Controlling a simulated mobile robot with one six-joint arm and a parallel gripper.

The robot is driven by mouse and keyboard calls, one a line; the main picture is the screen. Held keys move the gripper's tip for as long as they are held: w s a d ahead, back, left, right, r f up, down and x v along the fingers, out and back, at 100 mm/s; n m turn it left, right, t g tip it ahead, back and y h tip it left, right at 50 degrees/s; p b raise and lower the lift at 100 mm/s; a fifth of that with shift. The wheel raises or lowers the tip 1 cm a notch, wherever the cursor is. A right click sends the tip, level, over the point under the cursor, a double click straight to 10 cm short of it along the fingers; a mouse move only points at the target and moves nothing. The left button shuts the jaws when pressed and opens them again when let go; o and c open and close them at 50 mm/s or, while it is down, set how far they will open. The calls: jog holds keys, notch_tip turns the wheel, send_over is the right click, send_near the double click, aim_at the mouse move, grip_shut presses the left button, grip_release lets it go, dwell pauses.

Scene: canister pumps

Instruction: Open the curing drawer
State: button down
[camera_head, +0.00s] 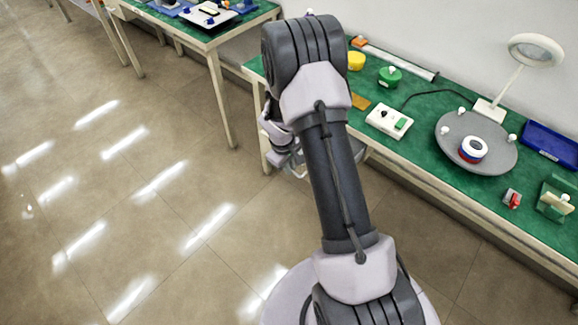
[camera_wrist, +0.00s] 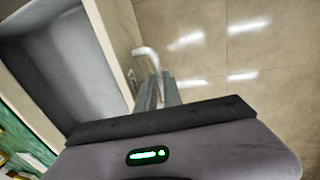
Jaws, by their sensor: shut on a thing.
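In the wrist view the curing drawer (camera_wrist: 112,40) shows as a pale box with a grey hollow inside, at the left. It stands pulled out, with its inside visible beside the green worktop. Its light curved handle (camera_wrist: 147,55) is on the outer face. My gripper (camera_wrist: 157,88) is at this handle, its fingers shut on it. The part of the handle between the fingers is hidden. In the head view my arm covers most of the drawer and the fingertips.
The green bench (camera_head: 415,160) runs along the wall at right. It carries a white switch box (camera_head: 389,121), a grey round plate (camera_head: 450,140) with a tape roll (camera_head: 473,149), a lamp (camera_head: 535,50) and a blue tray (camera_head: 552,143). Another table (camera_head: 205,38) stands at upper left. Floor at left is clear.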

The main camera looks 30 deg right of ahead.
jog(key=shift+w+d, duration=0.1)
jog(key=shift+d, duration=0.1)
jog(key=c, duration=1.8)
grip_release()
jog(key=shift+o, duration=0.2)
jog(key=a+r+p, duration=0.1)
jog(key=r+p, duration=0.2)
jog(key=r, duration=0.5)
jog(key=s+a+r+p, duration=0.1)
jog(key=a+r+p, duration=0.1)
jog(key=r, duration=0.7)
jog(key=shift+p, duration=0.85)
